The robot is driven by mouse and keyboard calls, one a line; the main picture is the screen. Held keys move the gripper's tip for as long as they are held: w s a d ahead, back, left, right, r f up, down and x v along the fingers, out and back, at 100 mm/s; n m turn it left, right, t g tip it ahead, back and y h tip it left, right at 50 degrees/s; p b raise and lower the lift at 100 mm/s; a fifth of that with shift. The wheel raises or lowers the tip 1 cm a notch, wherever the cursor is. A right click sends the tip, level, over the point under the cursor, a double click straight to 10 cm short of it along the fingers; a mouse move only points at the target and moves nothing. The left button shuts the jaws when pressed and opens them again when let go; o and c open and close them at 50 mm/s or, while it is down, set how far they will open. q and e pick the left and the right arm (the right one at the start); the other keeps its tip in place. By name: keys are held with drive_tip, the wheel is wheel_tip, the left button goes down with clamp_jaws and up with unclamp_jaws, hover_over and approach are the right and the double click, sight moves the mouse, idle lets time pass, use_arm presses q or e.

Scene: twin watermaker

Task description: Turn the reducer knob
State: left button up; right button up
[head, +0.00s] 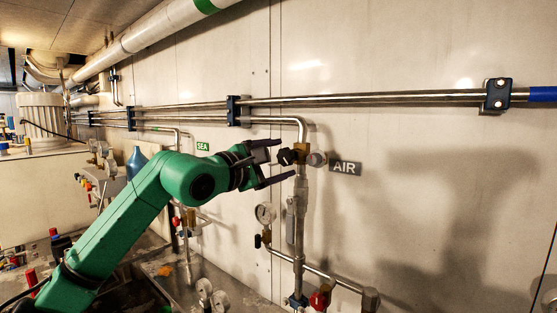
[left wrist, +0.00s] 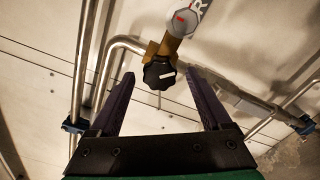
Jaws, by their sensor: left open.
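The reducer knob (head: 285,157) is a black knob on a brass valve body beside the AIR sign, on a vertical steel pipe. In the left wrist view the black knob (left wrist: 159,74) with a white mark sits just beyond and between the fingertips. My left gripper (head: 284,162) is open, its two fingers pointing at the knob from the left. In the left wrist view my left gripper (left wrist: 160,76) shows both dark fingers apart, with nothing between them. Whether a fingertip touches the knob I cannot tell. My right gripper is not in view.
A grey round cap (head: 317,159) and the AIR sign (head: 345,168) are right of the valve. Horizontal pipes (head: 380,99) run above along the wall. The wall at right is clear.

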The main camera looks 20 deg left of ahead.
use_arm(q)
drive_tip(key=b+v, duration=0.6)
drive_tip(key=v, duration=0.8)
drive_tip(key=shift+s, duration=0.3)
